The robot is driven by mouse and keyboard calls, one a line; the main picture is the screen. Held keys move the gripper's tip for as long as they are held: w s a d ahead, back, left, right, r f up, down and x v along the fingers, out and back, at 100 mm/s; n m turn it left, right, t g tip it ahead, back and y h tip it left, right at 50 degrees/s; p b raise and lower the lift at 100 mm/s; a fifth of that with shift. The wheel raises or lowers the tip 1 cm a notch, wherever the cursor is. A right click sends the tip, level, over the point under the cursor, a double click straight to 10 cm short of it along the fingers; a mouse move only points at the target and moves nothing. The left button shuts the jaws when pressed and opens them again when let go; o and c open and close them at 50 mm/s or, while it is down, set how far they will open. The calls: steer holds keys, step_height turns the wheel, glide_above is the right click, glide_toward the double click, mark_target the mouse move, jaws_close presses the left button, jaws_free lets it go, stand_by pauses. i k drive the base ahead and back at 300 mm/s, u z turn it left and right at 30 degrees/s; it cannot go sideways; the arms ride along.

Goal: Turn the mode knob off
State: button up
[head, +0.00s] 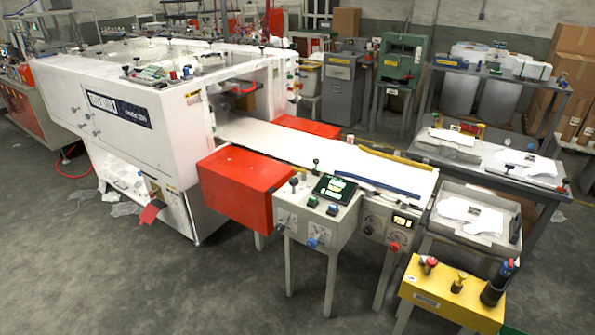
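A control box (308,220) stands at the front of the conveyor of a large white machine. Its front face carries a blue knob (312,242) beside a small label plate. On its top are a dark screen (335,187) with green markings and several small knobs and buttons. To the right, a second panel has a lit display (402,221) and a red knob (394,247). The labels are too small to read, so I cannot tell which is the mode knob or its setting. My gripper is not in view.
A yellow box (440,303) with a dark cylinder (494,287) stands at front right. A red block (236,187) flanks the conveyor (275,142). Grey tables (475,168) stand at right. The grey floor (200,290) at front left is clear.

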mark_target(293, 181)
steer(key=u, duration=0.3)
steer(key=i, duration=0.65)
steer(key=u, duration=0.75)
steer(key=i, duration=0.5)
steer(key=u, duration=0.25)
